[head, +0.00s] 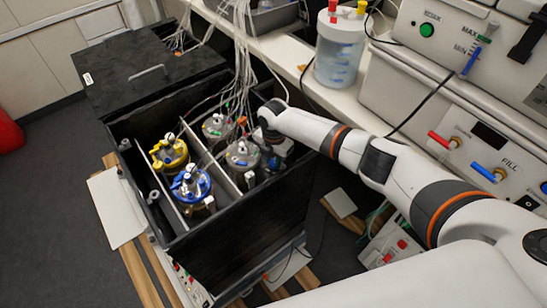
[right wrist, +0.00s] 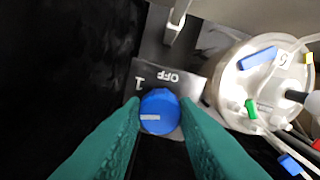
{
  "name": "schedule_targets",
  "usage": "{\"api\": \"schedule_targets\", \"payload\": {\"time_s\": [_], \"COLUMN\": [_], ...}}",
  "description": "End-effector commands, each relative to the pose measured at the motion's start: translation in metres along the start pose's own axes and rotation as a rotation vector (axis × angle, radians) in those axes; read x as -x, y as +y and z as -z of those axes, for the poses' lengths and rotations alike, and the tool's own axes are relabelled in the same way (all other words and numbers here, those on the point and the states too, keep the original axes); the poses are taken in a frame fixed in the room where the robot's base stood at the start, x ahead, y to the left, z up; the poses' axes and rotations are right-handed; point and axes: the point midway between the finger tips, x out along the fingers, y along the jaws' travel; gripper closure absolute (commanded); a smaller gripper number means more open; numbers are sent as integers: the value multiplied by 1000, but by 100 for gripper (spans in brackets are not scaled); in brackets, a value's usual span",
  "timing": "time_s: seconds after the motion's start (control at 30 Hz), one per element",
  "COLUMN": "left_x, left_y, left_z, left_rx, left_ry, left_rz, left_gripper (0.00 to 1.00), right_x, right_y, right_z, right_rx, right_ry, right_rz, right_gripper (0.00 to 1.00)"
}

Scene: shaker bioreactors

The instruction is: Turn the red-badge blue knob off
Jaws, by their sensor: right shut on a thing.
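The blue knob (right wrist: 159,111) shows in the right wrist view, with a white line lying roughly level towards its left side. A grey plate (right wrist: 165,79) behind it carries "OFF" and "1", both upside down in this view. My right gripper (right wrist: 160,115) has green fingers shut on the knob, one on each side. In the head view my right gripper (head: 274,148) reaches down into the right part of the black box, and the knob is hidden there. I cannot make out a red badge on the knob or plate. My left gripper is not in view.
The black box (head: 245,233) holds several lidded vessels, including a yellow-topped one (head: 169,152) and a blue-topped one (head: 190,184). Tubes (head: 243,60) hang into it.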

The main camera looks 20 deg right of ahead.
Motion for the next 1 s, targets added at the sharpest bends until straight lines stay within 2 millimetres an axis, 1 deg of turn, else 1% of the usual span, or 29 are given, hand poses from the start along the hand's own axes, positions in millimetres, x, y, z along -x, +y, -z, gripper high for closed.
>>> {"api": "schedule_targets", "payload": {"time_s": [1.0], "left_x": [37], "left_y": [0], "left_z": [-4], "left_rx": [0], "left_ry": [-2], "left_rz": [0], "left_gripper": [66], "right_x": [3], "right_y": [0], "right_z": [0], "right_rx": [-965], "right_ry": [0], "right_rz": [0], "right_gripper": [96]}}
